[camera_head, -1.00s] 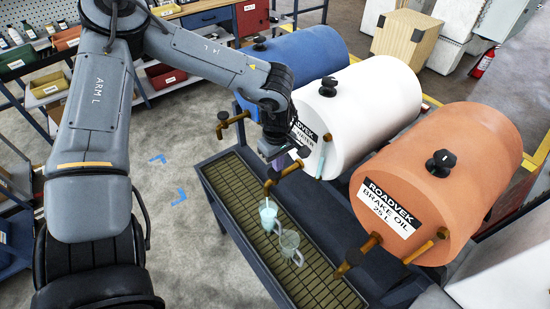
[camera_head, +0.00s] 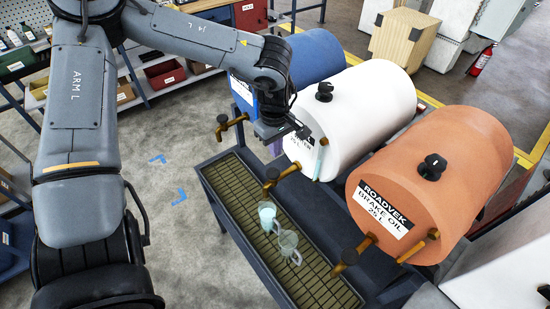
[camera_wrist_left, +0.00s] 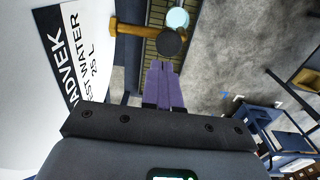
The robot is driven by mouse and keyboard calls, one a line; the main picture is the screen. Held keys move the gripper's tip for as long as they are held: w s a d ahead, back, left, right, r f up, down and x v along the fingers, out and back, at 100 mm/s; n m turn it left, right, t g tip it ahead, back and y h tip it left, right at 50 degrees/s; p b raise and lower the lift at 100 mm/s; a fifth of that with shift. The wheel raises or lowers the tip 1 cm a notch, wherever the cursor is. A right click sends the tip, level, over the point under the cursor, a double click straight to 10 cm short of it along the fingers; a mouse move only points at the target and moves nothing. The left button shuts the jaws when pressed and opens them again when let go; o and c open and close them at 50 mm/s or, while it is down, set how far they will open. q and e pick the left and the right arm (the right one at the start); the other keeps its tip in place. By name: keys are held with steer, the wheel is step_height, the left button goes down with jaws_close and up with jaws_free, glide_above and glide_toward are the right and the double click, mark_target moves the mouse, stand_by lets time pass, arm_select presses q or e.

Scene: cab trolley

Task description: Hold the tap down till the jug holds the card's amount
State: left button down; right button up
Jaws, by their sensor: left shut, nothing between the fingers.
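The white drum's brass tap (camera_head: 284,173) has a dark round knob and points over the grated trough. A clear jug (camera_head: 267,217) with pale blue liquid stands under it. In the left wrist view the tap (camera_wrist_left: 130,28) and knob (camera_wrist_left: 172,42) lie just beyond my fingertips, with the jug (camera_wrist_left: 178,17) behind, partly hidden. My left gripper (camera_wrist_left: 164,66) is shut and empty, apart from the knob as far as I can tell. In the head view its purple fingers (camera_head: 275,147) show only partly, above and behind the tap. My right gripper is out of view. I see no amount card.
The white drum (camera_head: 365,105) stands between a blue drum (camera_head: 305,55) and an orange brake oil drum (camera_head: 450,165), each with its own tap. A second, empty-looking jug (camera_head: 289,247) stands beside the first on the trough (camera_head: 318,275). Open floor lies left of the trough.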

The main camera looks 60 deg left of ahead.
arm_select(q)
step_height(320, 180, up, 6)
steer(key=shift+r, duration=0.15)
stand_by(0.6)
